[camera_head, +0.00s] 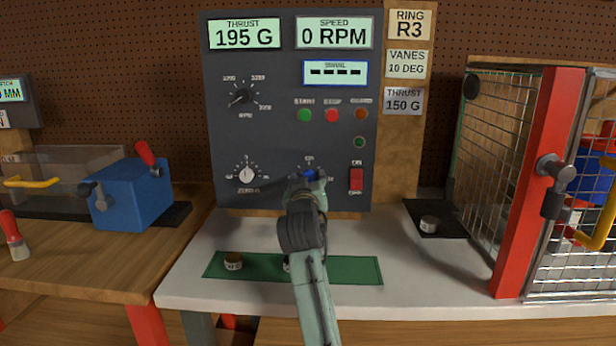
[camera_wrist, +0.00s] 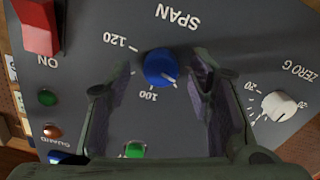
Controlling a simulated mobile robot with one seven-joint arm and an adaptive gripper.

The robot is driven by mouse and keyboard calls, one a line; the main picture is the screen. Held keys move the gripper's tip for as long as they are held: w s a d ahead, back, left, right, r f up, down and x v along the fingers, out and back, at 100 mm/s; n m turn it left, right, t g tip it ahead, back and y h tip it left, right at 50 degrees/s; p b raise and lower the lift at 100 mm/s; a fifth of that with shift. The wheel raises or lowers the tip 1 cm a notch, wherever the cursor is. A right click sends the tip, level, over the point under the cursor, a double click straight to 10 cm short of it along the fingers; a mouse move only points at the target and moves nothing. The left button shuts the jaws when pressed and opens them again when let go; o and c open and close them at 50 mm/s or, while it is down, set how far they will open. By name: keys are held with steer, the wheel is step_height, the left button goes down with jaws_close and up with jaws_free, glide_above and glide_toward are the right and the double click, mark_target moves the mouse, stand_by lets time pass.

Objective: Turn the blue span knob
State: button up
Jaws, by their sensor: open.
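The blue span knob (camera_wrist: 160,67) is on the dark grey panel, with SPAN and numbers such as 100 and 120 printed around it. Its white pointer line is toward the lower right in the wrist view, between the 100 mark and my right-hand finger. My gripper (camera_wrist: 163,85) is open, with one finger on each side of the knob and a visible gap on both sides. In the head view the knob (camera_head: 310,174) shows just above my gripper and is partly hidden by it.
The white zero knob (camera_head: 247,174) is left of the span knob. The red switch (camera_head: 356,179) is to its right. A green mat (camera_head: 345,269) with small weights lies on the bench below. A mesh cage with a red post (camera_head: 540,180) stands at right.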

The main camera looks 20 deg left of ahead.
steer(key=shift+w+a, duration=0.1)
steer(key=shift+w, duration=0.2)
steer(key=shift+c, duration=0.4)
